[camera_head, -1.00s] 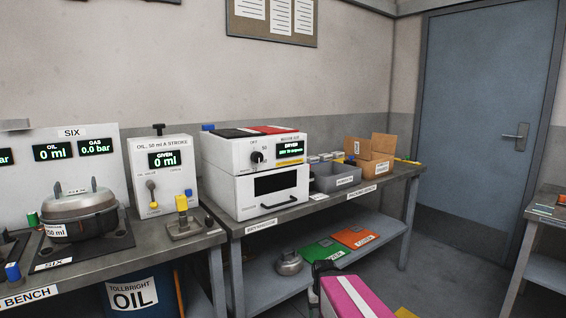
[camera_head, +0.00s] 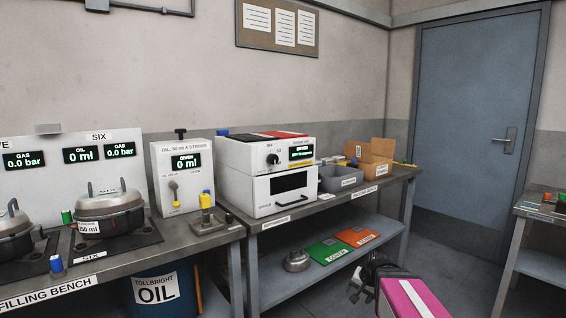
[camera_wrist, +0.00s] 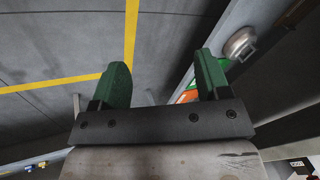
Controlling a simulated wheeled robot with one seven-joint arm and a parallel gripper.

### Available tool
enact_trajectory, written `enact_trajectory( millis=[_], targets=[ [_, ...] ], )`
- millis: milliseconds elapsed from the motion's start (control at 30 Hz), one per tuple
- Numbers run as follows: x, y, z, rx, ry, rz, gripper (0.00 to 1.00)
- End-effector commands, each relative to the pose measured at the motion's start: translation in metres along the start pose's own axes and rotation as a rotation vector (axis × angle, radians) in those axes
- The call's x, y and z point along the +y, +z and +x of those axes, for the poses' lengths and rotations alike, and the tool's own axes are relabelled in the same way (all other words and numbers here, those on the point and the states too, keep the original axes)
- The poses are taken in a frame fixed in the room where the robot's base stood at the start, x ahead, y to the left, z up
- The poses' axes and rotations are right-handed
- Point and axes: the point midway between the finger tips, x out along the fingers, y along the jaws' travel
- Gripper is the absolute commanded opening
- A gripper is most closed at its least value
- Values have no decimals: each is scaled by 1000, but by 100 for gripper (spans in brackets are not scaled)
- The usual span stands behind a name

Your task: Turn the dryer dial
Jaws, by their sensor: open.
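The dryer (camera_head: 237,178) is a white box on the middle bench, with a small lit display (camera_head: 300,153). Its black dial (camera_head: 272,159) sits on the upper front, left of the display; the pointer's exact setting is too small to read. Below is a drawer-like front with a dark window and handle. My gripper (camera_head: 362,284) is low in front of the bench, right of the dryer and well apart from it. In the wrist view its two green fingers (camera_wrist: 158,85) are spread and empty above the floor. The dial is not in the wrist view.
Right of the dryer stand a grey bin (camera_head: 341,179) and an open cardboard box (camera_head: 372,158). The lower shelf holds a metal pot (camera_head: 297,261), a green tray (camera_head: 327,251) and an orange tray (camera_head: 358,237). An oil dispenser (camera_head: 181,178) stands left. Floor before the door is free.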

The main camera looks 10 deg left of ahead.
Motion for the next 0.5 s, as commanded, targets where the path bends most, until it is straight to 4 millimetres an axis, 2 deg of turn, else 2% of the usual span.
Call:
enact_trajectory(
  millis=[167,267,367,500],
  targets=[
    [-50,-20,-17,56,-120,105,70],
    [-88,-34,-34,86,-218,192,70],
    [-138,-49,-59,111,-351,305,70],
    [-210,-66,-105,110,-560,484,70]
  ],
)
